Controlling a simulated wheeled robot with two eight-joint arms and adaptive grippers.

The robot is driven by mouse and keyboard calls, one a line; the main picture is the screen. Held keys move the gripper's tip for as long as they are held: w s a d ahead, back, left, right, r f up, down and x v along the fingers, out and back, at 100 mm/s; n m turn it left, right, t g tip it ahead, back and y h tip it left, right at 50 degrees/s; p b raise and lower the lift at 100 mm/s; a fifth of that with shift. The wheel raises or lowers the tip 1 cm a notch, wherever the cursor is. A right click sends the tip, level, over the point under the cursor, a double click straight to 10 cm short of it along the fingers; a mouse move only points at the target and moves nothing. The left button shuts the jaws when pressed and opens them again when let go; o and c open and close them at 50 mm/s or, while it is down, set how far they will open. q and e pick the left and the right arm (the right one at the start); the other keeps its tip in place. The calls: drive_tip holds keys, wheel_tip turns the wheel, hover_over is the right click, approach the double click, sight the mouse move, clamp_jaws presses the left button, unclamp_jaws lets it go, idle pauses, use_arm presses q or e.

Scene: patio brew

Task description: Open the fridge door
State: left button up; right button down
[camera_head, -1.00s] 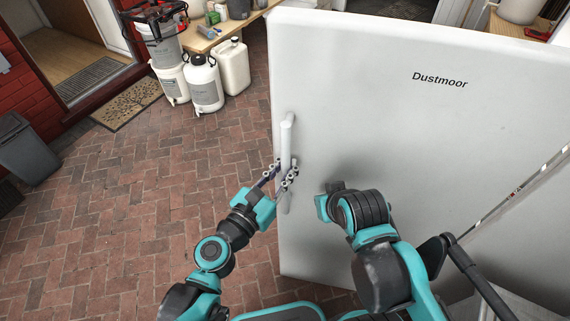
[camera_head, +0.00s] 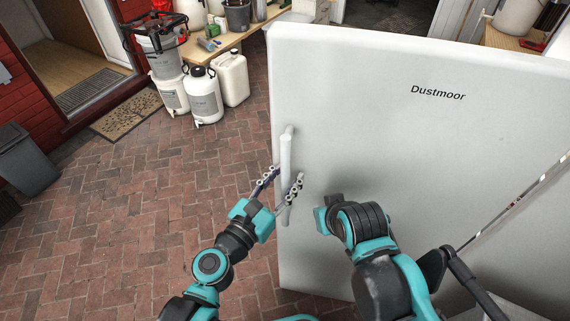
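The white fridge door (camera_head: 400,150), marked "Dustmoor", fills the right half of the head view. Its upright white handle (camera_head: 286,152) is near the door's left edge. My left gripper (camera_head: 282,182) is at the lower half of the handle. Its fingers are spread, one on each side of the handle, and a gap shows around the bar. My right gripper (camera_head: 331,200) is right of the handle, in front of the door. Its fingers are mostly hidden by its own wrist, so its opening cannot be told.
Brick paving (camera_head: 150,220) left of the fridge is clear. White jugs (camera_head: 205,95) and a wooden table (camera_head: 240,35) stand at the back left. A grey bin (camera_head: 25,155) and a doormat (camera_head: 127,112) are at the far left. A thin pale strip (camera_head: 515,202) runs diagonally at the right.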

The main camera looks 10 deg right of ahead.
sight(285, 149)
use_arm(q)
drive_tip(key=shift+r, duration=4.8)
